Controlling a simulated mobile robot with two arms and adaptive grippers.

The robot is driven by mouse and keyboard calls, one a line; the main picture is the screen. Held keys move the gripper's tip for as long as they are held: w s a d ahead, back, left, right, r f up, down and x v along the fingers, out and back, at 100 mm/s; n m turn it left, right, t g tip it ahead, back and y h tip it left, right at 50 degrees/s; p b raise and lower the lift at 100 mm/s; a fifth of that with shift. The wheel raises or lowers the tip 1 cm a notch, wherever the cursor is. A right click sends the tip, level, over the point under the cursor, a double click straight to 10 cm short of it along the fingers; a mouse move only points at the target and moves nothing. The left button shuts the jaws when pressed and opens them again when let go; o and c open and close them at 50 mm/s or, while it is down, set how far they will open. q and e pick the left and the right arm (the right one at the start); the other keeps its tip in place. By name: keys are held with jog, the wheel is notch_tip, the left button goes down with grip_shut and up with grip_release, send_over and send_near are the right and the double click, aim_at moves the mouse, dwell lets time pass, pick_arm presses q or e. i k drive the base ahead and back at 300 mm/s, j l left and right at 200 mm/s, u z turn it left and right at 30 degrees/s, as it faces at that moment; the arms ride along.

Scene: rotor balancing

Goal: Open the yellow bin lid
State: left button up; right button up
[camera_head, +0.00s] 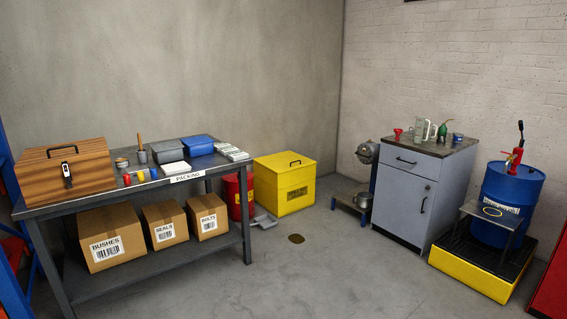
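A yellow bin (286,186) stands on the floor near the room's corner, behind the right end of the packing table. Neither of my grippers is in view.
A packing table (100,195) with a wooden box (66,171) stands at left. A red drum (233,195) and a grey dustpan-like item (264,221) are beside the bin. A grey cabinet (408,200) and blue drum (506,203) stand right.

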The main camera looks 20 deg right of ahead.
aim_at(279, 163)
jog(key=i+j+z, duration=0.1)
jog(key=i, duration=0.3)
jog(key=i+j+z, duration=0.1)
jog(key=i, duration=0.25)
jog(key=i+l+z, duration=0.2)
jog(key=i+z, duration=0.2)
jog(key=i, duration=0.35)
jog(key=i+z, duration=0.45)
jog(key=i, duration=0.3)
jog(key=i+j+z, duration=0.4)
jog(key=i, duration=0.35)
jog(key=i+l+u, duration=0.25)
jog(key=i, duration=0.3)
jog(key=i+l+u, duration=0.25)
jog(key=i, duration=0.25)
jog(key=i+l+u, duration=0.25)
jog(key=i, duration=0.25)
